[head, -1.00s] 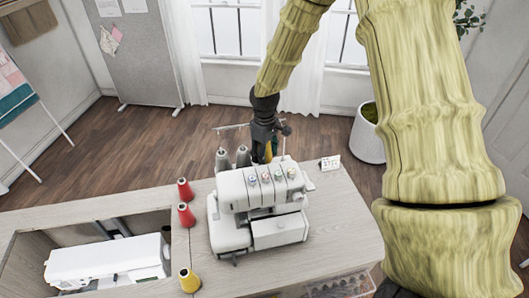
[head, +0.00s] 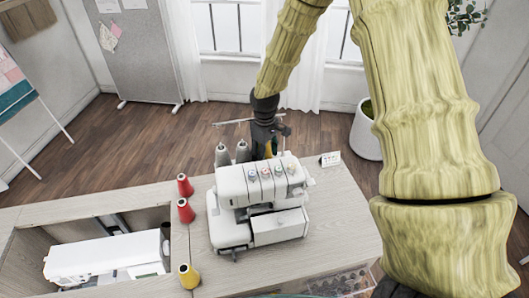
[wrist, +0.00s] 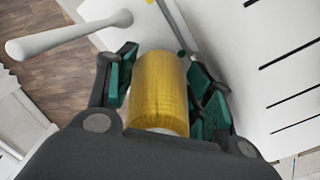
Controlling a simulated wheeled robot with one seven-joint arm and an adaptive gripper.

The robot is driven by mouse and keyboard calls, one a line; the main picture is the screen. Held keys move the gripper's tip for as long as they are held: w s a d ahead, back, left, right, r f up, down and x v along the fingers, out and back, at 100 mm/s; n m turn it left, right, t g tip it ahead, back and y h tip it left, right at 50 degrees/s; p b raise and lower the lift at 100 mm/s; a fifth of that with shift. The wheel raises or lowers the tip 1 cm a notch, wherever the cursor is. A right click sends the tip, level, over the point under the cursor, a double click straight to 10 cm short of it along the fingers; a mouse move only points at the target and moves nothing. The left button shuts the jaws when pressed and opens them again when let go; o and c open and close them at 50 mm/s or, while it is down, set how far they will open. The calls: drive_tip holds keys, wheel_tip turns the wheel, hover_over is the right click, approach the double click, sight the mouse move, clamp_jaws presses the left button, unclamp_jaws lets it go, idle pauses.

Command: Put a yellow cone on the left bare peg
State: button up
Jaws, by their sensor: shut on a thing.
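My gripper (wrist: 160,88) is shut on a yellow cone (wrist: 160,100), which sits between its green-padded fingers in the wrist view. In the head view my gripper (head: 267,140) is behind the white overlock machine (head: 258,200), on its far side. Only a sliver of the held cone (head: 269,150) shows there. Two grey cones (head: 222,156) (head: 243,153) stand behind the machine, left of my gripper. The bare pegs cannot be made out in the head view. In the wrist view a thin grey rod (wrist: 172,28) rises just beyond the held cone; I cannot tell whether it is a peg.
Another yellow cone (head: 189,277) and two red cones (head: 184,185) (head: 186,210) stand on the cabinet top left of the machine. A white sewing machine (head: 105,257) sits in the recess (head: 60,236). A thread-guide bar (head: 231,123) rises beside my gripper. A small card (head: 330,159) stands right.

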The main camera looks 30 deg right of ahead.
drive_tip(key=o, duration=1.1)
drive_tip(key=shift+w+r, duration=0.15)
drive_tip(key=shift+r, duration=0.3)
wheel_tip(320, 180, up, 20)
drive_tip(key=p, duration=0.7)
drive_tip(key=shift+d+r, duration=0.1)
drive_tip(key=shift+r, duration=0.05)
